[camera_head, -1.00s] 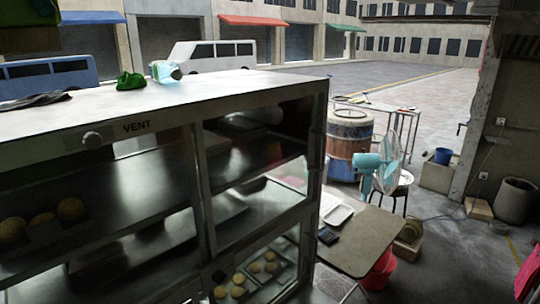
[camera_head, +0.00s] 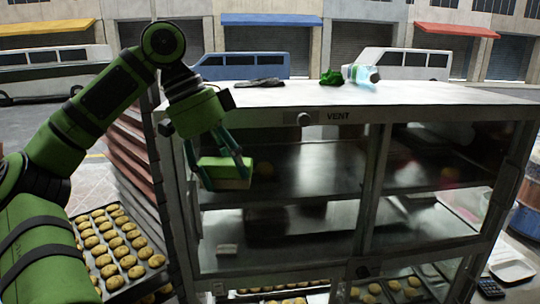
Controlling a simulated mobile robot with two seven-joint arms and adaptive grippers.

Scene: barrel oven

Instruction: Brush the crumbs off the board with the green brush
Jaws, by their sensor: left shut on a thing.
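My left gripper (camera_head: 208,168) hangs in front of the upper left part of the glass cabinet. It is shut on a green block with a paler yellow-green lower side, which looks like the green brush (camera_head: 224,178). The brush is held in the air, roughly level. I cannot tell its exact distance from the glass. I can make out no board and no crumbs in this view. My right gripper is not in view.
The cabinet (camera_head: 335,117) with a vent knob fills the middle and right. A green cloth (camera_head: 333,77), a dark cloth (camera_head: 260,82) and a clear bottle (camera_head: 361,75) lie on its top. A tray of buns (camera_head: 117,245) stands at lower left, beside stacked reddish slabs (camera_head: 130,170).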

